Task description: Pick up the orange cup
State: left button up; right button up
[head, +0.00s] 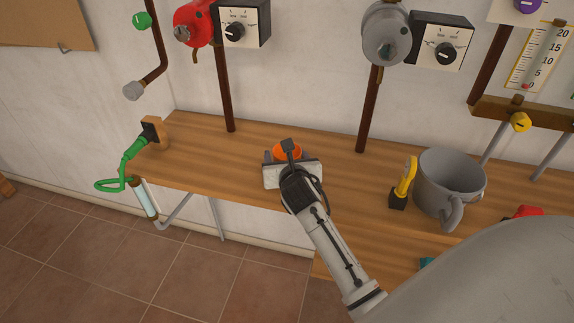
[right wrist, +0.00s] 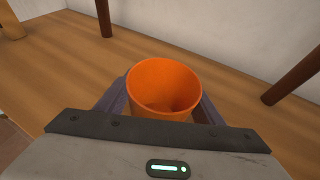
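The orange cup (right wrist: 165,88) stands upright and open-topped on the wooden shelf. In the head view only part of the cup (head: 287,150) shows, behind my right gripper. My right gripper (head: 286,157) reaches in from the lower right at shelf level. In the right wrist view its two dark fingers (right wrist: 162,98) lie on either side of the cup, very close to its wall. I cannot tell whether they touch it. The cup's lower part is hidden by the gripper body. My left gripper is not in view.
On the shelf (head: 220,165), a grey mug (head: 447,183) and a yellow-handled tool (head: 404,183) stand to the right. Dark vertical pipes (head: 223,90) rise behind the shelf. The shelf left of the cup is clear.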

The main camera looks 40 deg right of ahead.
jog(key=c, duration=0.7)
jog(key=shift+c, duration=0.2)
jog(key=shift+r, duration=0.1)
